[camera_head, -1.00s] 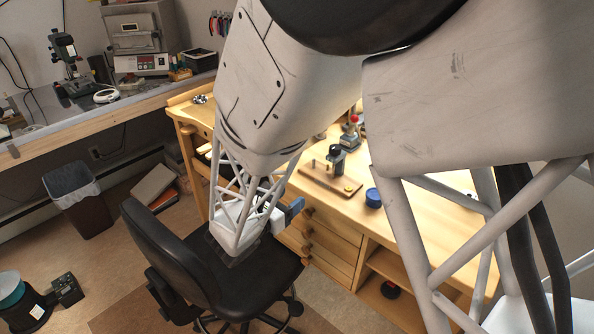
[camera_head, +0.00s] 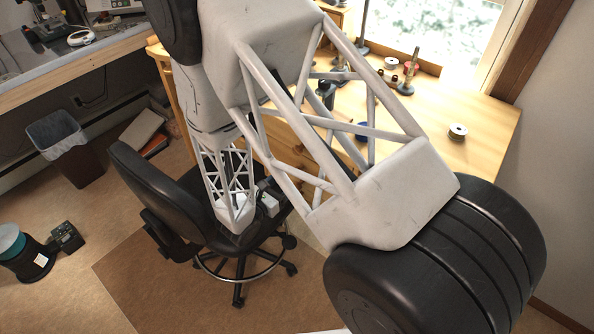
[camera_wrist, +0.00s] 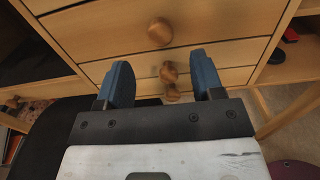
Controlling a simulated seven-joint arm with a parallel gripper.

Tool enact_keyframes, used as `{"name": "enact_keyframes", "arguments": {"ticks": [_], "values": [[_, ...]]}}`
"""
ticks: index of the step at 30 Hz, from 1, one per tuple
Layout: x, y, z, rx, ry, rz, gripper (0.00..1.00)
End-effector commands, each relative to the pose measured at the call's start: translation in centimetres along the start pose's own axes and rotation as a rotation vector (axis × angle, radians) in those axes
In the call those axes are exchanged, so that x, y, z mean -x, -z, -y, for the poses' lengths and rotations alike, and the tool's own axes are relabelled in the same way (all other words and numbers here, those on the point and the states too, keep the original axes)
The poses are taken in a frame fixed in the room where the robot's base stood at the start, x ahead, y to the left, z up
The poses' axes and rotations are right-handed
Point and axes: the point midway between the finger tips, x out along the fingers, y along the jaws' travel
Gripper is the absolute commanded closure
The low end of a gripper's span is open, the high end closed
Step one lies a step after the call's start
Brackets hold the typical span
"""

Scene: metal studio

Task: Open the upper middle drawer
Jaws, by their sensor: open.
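A stack of wooden drawers with round wooden knobs fills the upper middle of the wrist view. The highest drawer face (camera_wrist: 215,28) in that view has a knob (camera_wrist: 160,32); whether another drawer lies above it, I cannot tell. Lower knobs show beneath, one (camera_wrist: 169,70) between my fingers in the picture. The drawers look shut. My gripper (camera_wrist: 162,65) is open and empty, its two blue fingers pointing toward the drawer fronts, apparently touching nothing. In the head view my gripper (camera_head: 268,200) is small and partly hidden above the chair, and my arm hides the drawer fronts.
A black office chair (camera_head: 165,195) stands under my gripper, close to the desk. The wooden desk top (camera_head: 465,115) carries spools and small tools. Open shelves flank the drawers in the wrist view. A waste bin (camera_head: 65,145) stands left; the front floor is mostly clear.

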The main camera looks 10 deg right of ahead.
Motion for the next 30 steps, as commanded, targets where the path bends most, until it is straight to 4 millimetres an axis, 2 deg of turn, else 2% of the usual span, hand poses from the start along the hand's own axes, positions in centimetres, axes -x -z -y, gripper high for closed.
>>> {"name": "enact_keyframes", "arguments": {"ticks": [17, 30], "values": [[-0.6, 0.0, 0.0, 0.000, 0.001, 0.000, 0.39], [-4.2, 0.0, 0.0, -0.001, 0.002, -0.001, 0.39]]}}
